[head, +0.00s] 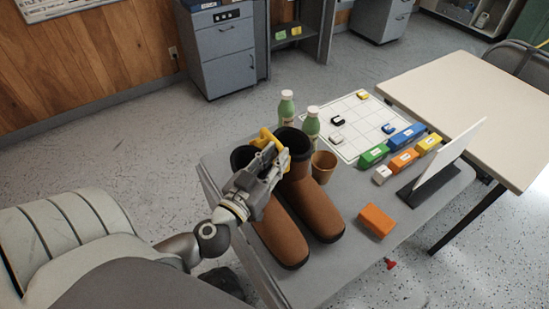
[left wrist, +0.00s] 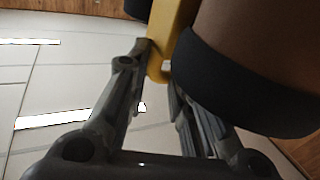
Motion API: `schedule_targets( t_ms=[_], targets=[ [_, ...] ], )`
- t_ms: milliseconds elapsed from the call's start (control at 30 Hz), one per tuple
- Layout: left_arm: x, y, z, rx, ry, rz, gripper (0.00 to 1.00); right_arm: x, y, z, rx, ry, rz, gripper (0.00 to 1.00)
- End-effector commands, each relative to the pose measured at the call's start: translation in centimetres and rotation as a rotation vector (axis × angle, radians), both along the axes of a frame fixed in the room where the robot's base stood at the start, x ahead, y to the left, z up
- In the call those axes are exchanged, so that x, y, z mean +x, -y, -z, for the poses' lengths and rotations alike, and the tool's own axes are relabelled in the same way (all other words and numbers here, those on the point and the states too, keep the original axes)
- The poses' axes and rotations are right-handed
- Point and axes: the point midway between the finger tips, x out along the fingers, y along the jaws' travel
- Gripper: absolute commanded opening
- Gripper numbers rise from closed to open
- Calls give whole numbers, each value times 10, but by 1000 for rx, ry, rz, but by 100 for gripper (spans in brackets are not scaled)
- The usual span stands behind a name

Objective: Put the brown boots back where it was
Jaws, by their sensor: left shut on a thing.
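The brown boots (head: 321,213) are a pair with black cuffs and dark soles, side by side at the left end of the grey table (head: 355,268), toes toward the front. Whether their soles touch the table I cannot tell. A yellow piece (head: 264,139) sits at their cuffs. My left gripper (head: 277,158) is shut on this yellow piece and covers part of the left boot. In the left wrist view the yellow piece (left wrist: 172,40) runs down between the fingers, beside a brown boot with a black band (left wrist: 240,85). My right gripper is out of view.
Close behind and right of the boots stand green bottles (head: 311,123) and a brown cup (head: 323,167). An orange block (head: 376,220), coloured boxes (head: 405,160), a white grid board (head: 350,125) and an upright white panel (head: 450,158) are farther right. A cream table (head: 480,90) adjoins.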

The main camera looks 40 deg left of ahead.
Motion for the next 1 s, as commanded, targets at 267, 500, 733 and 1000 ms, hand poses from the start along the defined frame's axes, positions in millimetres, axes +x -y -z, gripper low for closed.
schedule_targets(
  t_ms=[267, 500, 733, 1000],
  targets=[
    [0, 1, 16, 0, 7, 1, 0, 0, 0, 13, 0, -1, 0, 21],
    [0, 0, 20, -1, -2, 0, 34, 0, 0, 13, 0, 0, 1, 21],
    [-1, 0, 19, 0, -1, 1, 44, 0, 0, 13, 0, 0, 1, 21],
    [-6, 1, 21, 1, -3, 1, 44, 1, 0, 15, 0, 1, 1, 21]
  ],
)
